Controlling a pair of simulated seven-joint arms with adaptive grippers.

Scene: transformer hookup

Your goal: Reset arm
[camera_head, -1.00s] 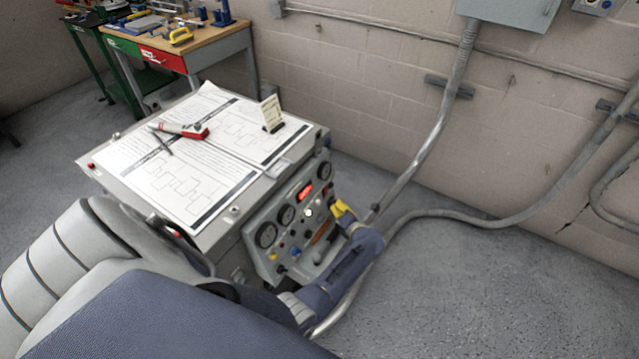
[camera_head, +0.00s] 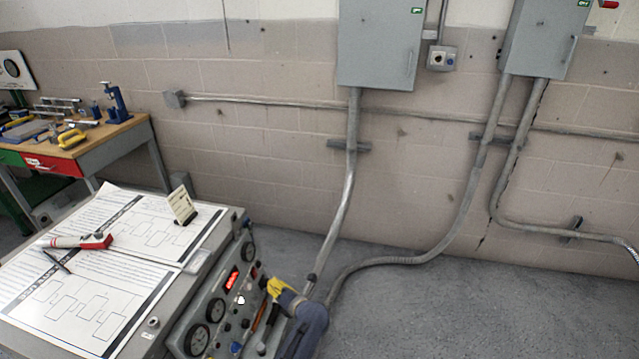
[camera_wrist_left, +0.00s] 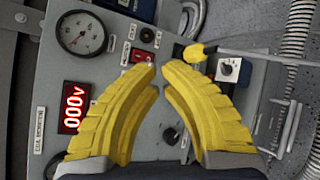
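My left gripper (camera_head: 277,287) has yellow fingers and is at the right end of the console's front panel in the head view. In the left wrist view its two curved fingers (camera_wrist_left: 160,72) come almost together at the tips, with a thin gap and nothing seen between them. The panel (camera_wrist_left: 150,100) lies behind the fingertips; touch cannot be told. A yellow knob (camera_wrist_left: 194,54) on a dark lever is just beyond the right fingertip. A red display (camera_wrist_left: 74,107) reads 000V. My right gripper is not in view.
The grey console (camera_head: 226,222) carries paper sheets (camera_head: 100,330), a red-and-white tool (camera_head: 80,241) and a small card (camera_head: 182,206). A workbench (camera_head: 110,140) stands at the left. Grey boxes (camera_head: 378,45) and conduits (camera_head: 345,200) line the wall. The floor at right is clear.

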